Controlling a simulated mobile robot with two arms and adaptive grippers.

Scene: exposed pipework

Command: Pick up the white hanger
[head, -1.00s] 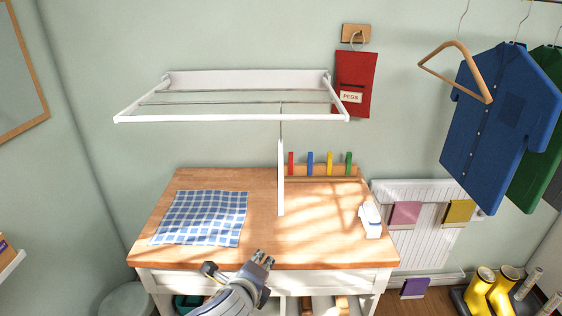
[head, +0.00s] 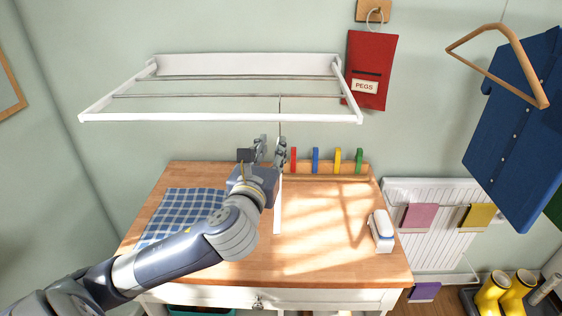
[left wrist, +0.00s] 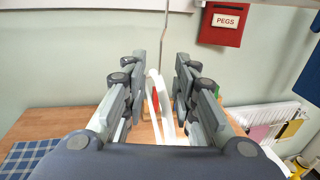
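The white hanger (head: 277,212) hangs nearly edge-on by a thin wire hook from the white drying rack (head: 97,113), above the wooden worktop. My left gripper (head: 270,150) is raised at the upper part of the hanger, just below the rack, and hides some of it in the head view. In the left wrist view, the gripper's two fingers (left wrist: 160,58) are apart. The hanger (left wrist: 153,88) shows in the gap between them, with its hook wire rising above. I cannot tell whether either finger touches it. My right gripper is not in view.
A blue checked cloth (head: 185,213) lies on the worktop (head: 330,255), with a white-and-blue object (head: 381,232) at its right. Coloured pegs (head: 338,160) stand at the back. A red peg bag (head: 370,70) hangs right of the rack. A wooden hanger (head: 500,50) and shirts hang farther right.

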